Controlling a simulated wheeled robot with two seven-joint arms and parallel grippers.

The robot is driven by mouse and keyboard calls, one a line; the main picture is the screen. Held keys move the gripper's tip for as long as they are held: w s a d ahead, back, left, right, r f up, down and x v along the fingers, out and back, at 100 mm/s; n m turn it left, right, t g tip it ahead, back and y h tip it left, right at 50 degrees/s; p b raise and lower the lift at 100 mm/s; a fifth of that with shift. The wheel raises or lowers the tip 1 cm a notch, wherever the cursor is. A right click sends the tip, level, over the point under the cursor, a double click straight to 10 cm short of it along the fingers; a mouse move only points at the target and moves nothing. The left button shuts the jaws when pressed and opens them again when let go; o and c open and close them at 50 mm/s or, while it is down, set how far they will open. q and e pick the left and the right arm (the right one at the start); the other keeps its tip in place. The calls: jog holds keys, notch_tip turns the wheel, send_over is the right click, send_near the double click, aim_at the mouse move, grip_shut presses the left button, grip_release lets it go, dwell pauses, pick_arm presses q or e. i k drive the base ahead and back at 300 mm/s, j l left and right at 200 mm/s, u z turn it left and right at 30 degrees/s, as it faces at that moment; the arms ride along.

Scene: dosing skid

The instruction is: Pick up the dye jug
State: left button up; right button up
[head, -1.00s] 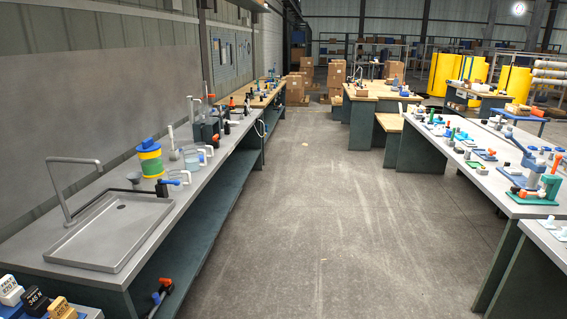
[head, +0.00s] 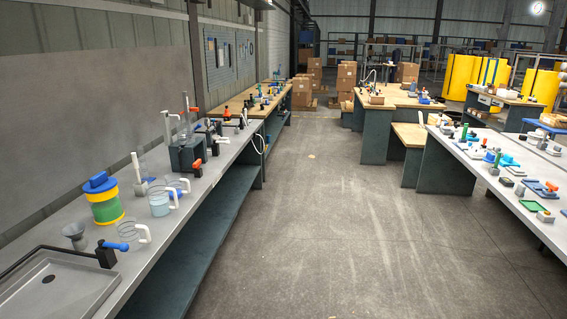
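A clear jug with pale blue liquid and a white handle (head: 159,204) stands upright on the grey bench at left. It is the only jug here whose contents look coloured. A clear, seemingly empty jug with a white handle (head: 130,231) stands nearer, beside a black valve with a blue lever (head: 107,254). Another white handle (head: 181,185) shows just behind the blue-liquid jug; its vessel is hard to make out. Neither of my grippers is in view.
A yellow, green and blue-lidded container (head: 105,206) and a grey funnel (head: 74,233) stand left of the jugs. A sink (head: 50,288) is at the near end. A cluttered bench (head: 460,165) stands at right.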

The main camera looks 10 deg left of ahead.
aim_at(174, 180)
jog(key=i, duration=1.7)
